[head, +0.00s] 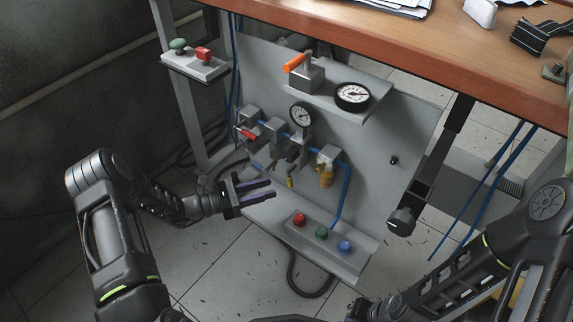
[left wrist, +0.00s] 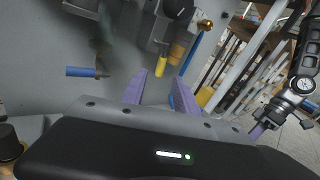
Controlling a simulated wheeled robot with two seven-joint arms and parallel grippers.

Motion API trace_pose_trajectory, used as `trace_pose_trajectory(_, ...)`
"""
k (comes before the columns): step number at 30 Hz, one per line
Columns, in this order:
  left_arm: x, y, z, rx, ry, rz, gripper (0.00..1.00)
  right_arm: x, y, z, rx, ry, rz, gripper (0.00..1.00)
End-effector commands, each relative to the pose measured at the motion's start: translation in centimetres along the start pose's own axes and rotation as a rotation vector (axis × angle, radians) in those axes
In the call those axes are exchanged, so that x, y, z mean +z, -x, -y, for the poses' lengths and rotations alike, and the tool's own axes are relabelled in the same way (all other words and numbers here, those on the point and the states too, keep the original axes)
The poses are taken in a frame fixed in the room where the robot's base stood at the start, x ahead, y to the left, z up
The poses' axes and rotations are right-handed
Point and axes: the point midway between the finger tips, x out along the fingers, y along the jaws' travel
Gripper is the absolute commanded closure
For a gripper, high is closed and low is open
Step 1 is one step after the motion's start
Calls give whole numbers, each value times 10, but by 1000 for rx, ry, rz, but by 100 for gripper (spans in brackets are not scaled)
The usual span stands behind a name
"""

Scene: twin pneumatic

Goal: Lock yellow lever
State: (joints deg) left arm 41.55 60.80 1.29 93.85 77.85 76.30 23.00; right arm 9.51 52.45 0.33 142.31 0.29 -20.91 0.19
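A small yellow piece (head: 290,182), which looks like the yellow lever, hangs below the row of grey valve units on the panel. A yellow-gold part (head: 326,178) sits to its right under another unit. The left wrist view shows a small yellow piece (left wrist: 160,64) just beyond my fingers and another yellow piece (left wrist: 204,96) to the right; which one is the lever is unclear. My left gripper (head: 272,188) is open and empty, left of and slightly below the small yellow piece, apart from it.
The grey panel (head: 390,150) carries a red lever (head: 247,133), an orange lever (head: 294,63), gauges (head: 352,96) and blue hoses. A shelf below holds red, green and blue buttons (head: 321,232). The wooden table (head: 430,45) overhangs the panel. A black bar (head: 425,180) hangs at right.

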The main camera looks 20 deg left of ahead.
Motion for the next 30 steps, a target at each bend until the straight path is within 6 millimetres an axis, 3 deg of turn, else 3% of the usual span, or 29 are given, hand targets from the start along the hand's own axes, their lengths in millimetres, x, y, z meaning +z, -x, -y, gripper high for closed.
trace_pose_trajectory(14,-1,-7,1,-3,0,0,64,1,-2,-1,1,-1,2,100)
trace_pose_trajectory(30,-1,-76,1,-4,0,-1,64,-1,-18,-6,1,-2,-8,100)
